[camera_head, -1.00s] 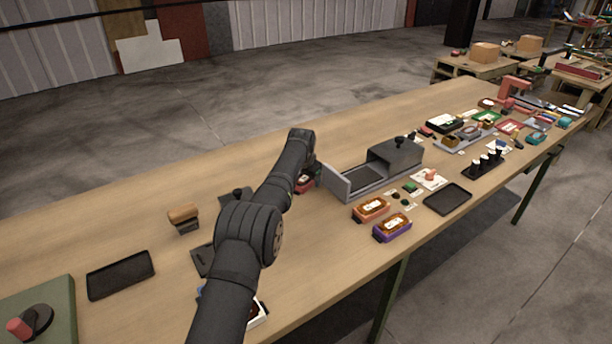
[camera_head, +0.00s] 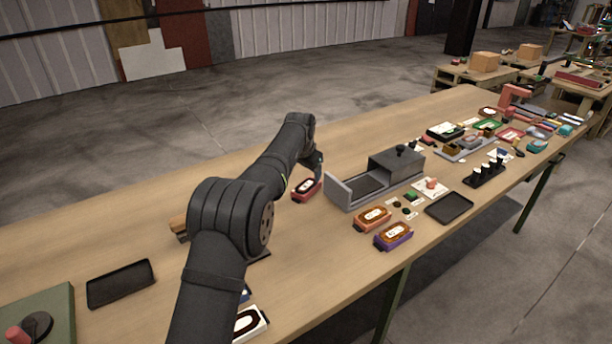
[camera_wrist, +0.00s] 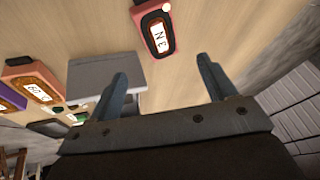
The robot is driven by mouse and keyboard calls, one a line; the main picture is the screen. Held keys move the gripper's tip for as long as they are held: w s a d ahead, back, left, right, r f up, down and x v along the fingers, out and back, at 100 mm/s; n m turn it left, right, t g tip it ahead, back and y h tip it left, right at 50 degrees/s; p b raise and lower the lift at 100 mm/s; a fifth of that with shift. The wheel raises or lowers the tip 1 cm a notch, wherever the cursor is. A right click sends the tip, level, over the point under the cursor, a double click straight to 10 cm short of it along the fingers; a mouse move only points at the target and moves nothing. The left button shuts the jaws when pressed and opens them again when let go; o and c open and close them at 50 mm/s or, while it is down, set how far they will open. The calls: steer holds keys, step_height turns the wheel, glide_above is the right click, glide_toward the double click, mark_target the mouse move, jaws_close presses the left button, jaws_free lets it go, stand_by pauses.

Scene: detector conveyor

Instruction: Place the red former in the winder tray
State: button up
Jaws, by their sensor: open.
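The red former (camera_head: 306,189) lies on the table left of the grey machine, with a dark oval winding and white label on top. In the wrist view the red former (camera_wrist: 158,38) shows at the top, beyond my fingertips and apart from them. My gripper (camera_head: 318,163) is just behind and above it; in the wrist view my gripper (camera_wrist: 162,78) is open, with nothing between the fingers. A black tray (camera_head: 120,283) lies empty at left, beside a green base; it may be the winder tray, but I see no label.
The grey machine (camera_head: 350,200) with an open channel stands right of the red former. Orange (camera_head: 372,218) and purple (camera_head: 393,237) formers sit before it. Another black tray (camera_head: 449,207) is farther right. A wooden-handled tool (camera_head: 179,225) is partly behind my arm.

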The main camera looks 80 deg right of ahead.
steer(key=shift+o, duration=0.2)
steer(key=shift+v, duration=1)
steer(key=w+a+r+g+y, duration=0.1)
steer(key=w+a+r+g, duration=0.1)
steer(key=w+a+r, duration=0.25)
glide_toward(300, 191)
steer(key=f, duration=0.2)
steer(key=shift+s+d+f+n, duration=0.1)
steer(key=shift+d+f+n, duration=0.2)
steer(key=shift+d, duration=0.1)
steer(key=shift+x, duration=2.9)
steer(key=shift+s, duration=0.15)
steer(key=c, duration=1.2)
